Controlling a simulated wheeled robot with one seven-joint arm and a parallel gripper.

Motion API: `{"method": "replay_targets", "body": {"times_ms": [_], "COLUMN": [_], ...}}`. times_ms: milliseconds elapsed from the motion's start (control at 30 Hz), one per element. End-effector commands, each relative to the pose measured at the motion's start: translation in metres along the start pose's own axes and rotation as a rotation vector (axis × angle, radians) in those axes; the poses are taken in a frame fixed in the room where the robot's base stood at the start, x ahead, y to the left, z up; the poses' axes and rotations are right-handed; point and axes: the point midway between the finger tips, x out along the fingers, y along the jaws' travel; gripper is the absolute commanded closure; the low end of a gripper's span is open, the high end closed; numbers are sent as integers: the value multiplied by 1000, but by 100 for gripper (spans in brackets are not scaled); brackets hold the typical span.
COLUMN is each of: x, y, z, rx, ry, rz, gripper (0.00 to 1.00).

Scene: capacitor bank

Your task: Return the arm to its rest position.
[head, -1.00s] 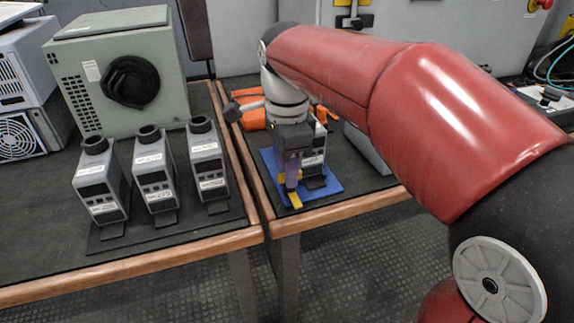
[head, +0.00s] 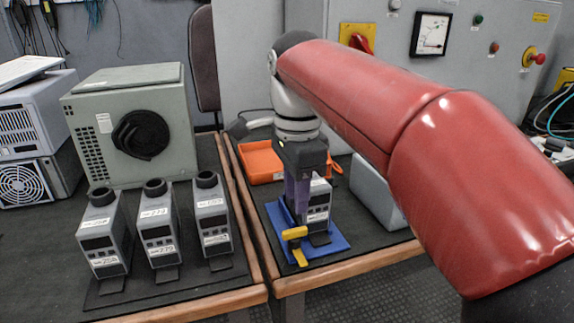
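My red arm reaches in from the right in the head view, and its wrist hangs over the right-hand table. My gripper (head: 297,247) points down in front of a grey labelled device (head: 319,210) on a blue mat (head: 333,243). The gripper and wrist hide the left part of the device and some of the mat. I cannot tell whether a finger touches the device or the mat.
Three similar grey devices (head: 157,232) stand on a dark mat on the left table. A grey-green box with a black knob (head: 140,136) is behind them. An orange tray (head: 260,160) lies behind my gripper, and a grey block (head: 378,192) lies to the right.

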Motion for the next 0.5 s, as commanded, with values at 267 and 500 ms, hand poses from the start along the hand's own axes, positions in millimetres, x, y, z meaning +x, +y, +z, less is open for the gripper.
{"method": "replay_targets", "body": {"times_ms": [267, 500], "x": [40, 103], "y": [77, 145], "z": [-40, -64], "rx": [-503, -993], "ry": [101, 292], "rz": [-179, -281], "gripper": [67, 67]}}
